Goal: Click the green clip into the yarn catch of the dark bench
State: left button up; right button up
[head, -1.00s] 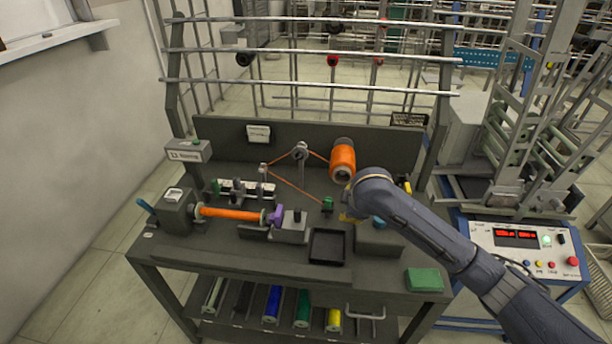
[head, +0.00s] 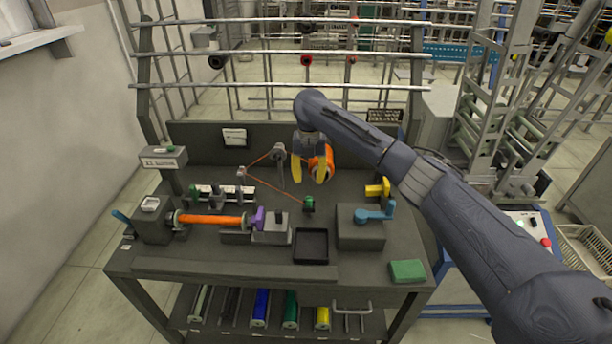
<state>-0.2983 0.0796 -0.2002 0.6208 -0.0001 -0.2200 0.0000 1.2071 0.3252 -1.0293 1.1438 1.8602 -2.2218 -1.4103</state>
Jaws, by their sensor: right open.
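The small green clip (head: 308,203) is on the dark bench (head: 190,262), right of the middle. The orange yarn (head: 275,190) runs down to it from the guide arm. The yarn catch is too small to make out apart from the clip, so I cannot tell whether the clip is seated. My right gripper (head: 308,171) points down behind and above the clip, in front of the orange yarn cone. Its two yellow fingertips are apart, with nothing seen held between them. My left gripper is out of view.
An orange-wound bobbin (head: 212,220) lies in the winder at the left, beside a purple part (head: 259,219). A black tray (head: 311,244) and a grey box with a blue lever (head: 374,213) stand in front. A green pad (head: 407,270) lies at the front right.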

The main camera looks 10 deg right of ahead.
aim_at(309, 198)
jog(key=shift+f, duration=4.45)
jog(key=shift+o, duration=0.2)
grip_shut()
jog(key=shift+r, duration=2.2)
